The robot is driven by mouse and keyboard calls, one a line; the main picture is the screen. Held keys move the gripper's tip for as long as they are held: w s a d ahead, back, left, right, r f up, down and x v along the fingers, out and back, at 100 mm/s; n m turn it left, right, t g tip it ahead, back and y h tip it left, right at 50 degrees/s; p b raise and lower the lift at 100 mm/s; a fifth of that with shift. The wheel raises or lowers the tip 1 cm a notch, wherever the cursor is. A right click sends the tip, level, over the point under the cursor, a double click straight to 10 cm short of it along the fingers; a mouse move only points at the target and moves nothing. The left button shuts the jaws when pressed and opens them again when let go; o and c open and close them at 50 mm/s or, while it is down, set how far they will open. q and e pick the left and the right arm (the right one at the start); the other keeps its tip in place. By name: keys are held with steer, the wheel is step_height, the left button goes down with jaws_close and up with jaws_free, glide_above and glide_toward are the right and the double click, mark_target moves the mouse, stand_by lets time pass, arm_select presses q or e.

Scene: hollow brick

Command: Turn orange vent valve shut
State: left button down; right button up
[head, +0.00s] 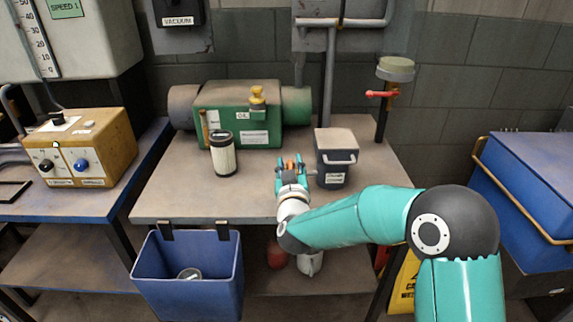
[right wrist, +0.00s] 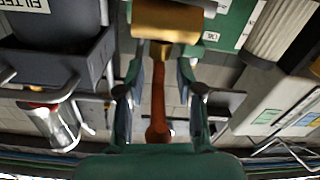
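The orange vent valve shows in the right wrist view as a long orange-brown lever (right wrist: 158,95) running down from a brass-coloured body (right wrist: 166,20). In the head view a small bit of orange (head: 290,162) shows between my right gripper's fingers. My right gripper (head: 290,167) is over the bench beside the dark box; in the right wrist view its fingers (right wrist: 160,100) stand apart, one on each side of the lever, with gaps on both sides. The lever lies between them, not visibly clamped. My left gripper is not in view.
A dark lidded box (head: 336,160) with a handle stands just right of the gripper. A green pump (head: 240,115) and a cream canister (head: 223,155) stand behind and left. A red-handled valve (head: 382,94) is on a pipe at right. A blue bin (head: 190,280) hangs in front.

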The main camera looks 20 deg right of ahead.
jaws_close()
stand_by(0.3)
